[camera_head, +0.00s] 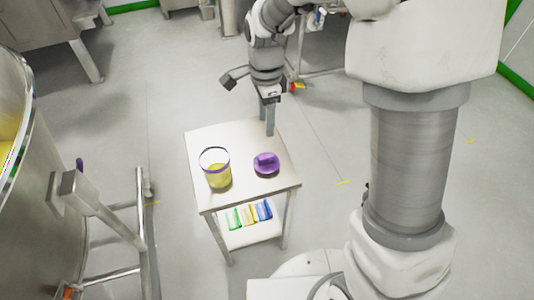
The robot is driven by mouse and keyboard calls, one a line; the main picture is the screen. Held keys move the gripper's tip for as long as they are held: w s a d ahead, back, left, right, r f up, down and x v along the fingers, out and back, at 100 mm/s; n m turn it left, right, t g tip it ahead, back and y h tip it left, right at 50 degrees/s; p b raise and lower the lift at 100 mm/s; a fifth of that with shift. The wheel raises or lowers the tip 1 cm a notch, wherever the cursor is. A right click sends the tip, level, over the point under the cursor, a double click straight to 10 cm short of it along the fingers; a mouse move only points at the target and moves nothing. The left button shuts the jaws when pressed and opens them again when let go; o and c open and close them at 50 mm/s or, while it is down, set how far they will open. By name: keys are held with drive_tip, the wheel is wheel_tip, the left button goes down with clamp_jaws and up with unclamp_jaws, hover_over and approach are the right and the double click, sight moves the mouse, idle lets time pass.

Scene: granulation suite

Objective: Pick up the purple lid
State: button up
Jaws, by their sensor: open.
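The purple lid (266,164) lies on the top of a small metal table (240,193), right of a clear container (215,168). The lid is round with a raised block on it.
The table's lower shelf (245,235) holds several coloured items (249,215). A large steel vessel (40,190) and metal rails (140,230) stand at the left. Steel equipment (60,30) stands at the back left. Open floor surrounds much of the table.

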sight(267, 156)
wheel_tip(267, 156, down, 14)
drive_tip(key=b, duration=0.5)
drive_tip(key=shift+f, duration=0.25)
drive_tip(key=shift+c, duration=0.2)
drive_tip(key=shift+r, duration=0.1)
clamp_jaws()
